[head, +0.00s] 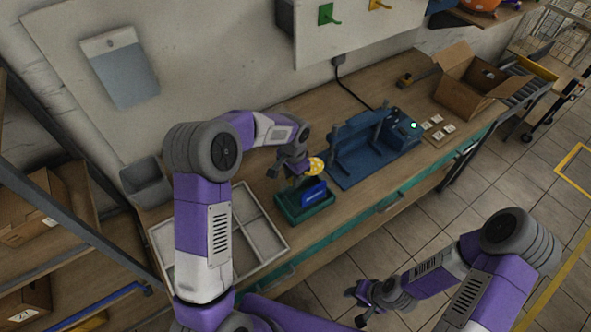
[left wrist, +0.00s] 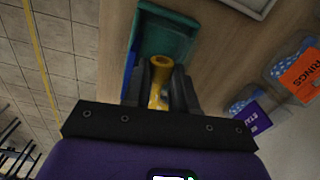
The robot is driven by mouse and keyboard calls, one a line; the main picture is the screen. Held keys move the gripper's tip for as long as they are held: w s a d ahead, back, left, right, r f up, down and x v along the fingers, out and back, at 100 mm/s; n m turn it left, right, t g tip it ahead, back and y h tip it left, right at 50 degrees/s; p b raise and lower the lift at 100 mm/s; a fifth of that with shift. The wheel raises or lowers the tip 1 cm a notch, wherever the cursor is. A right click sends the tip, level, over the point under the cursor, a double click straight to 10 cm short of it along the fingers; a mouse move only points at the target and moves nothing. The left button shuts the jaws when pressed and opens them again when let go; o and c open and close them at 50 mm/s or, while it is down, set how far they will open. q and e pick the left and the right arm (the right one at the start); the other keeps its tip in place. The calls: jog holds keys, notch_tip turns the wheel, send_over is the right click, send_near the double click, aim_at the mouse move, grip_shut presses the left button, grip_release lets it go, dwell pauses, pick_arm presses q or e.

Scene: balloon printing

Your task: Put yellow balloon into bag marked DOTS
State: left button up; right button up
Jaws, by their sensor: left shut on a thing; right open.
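The yellow balloon (head: 316,166) has pale spots and sits at my left gripper (head: 291,170), above a green tray (head: 291,213). In the left wrist view, the yellow balloon (left wrist: 160,72) is between the fingers of my left gripper (left wrist: 160,92), which is shut on it. The green tray (left wrist: 168,32) is just beyond it. I cannot make out a bag marked DOTS. In the left wrist view, a clear bag with an orange RINGS label (left wrist: 297,76) and a bag with a purple label (left wrist: 246,106) are at the right. My right gripper (head: 364,304) is open and empty over the floor.
A blue part (head: 314,192) with small lettering stands at the green tray. A blue machine (head: 365,148) stands to its right on the bench. A pale divided tray (head: 262,228) lies to the left. An open cardboard box (head: 468,82) stands at the back right.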

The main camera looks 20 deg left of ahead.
aim_at(294, 196)
pick_arm(q)
jog(key=f+b, duration=0.3)
jog(key=f, duration=0.1)
jog(key=f+b, duration=0.3)
jog(key=f, duration=0.2)
jog(key=shift+w+f, duration=0.2)
jog(key=shift+f, duration=0.05)
jog(key=o, duration=0.9)
jog(key=shift+r, duration=0.1)
notch_tip(294, 196, up, 13)
jog(key=p, duration=0.8)
jog(key=shift+p, duration=0.3)
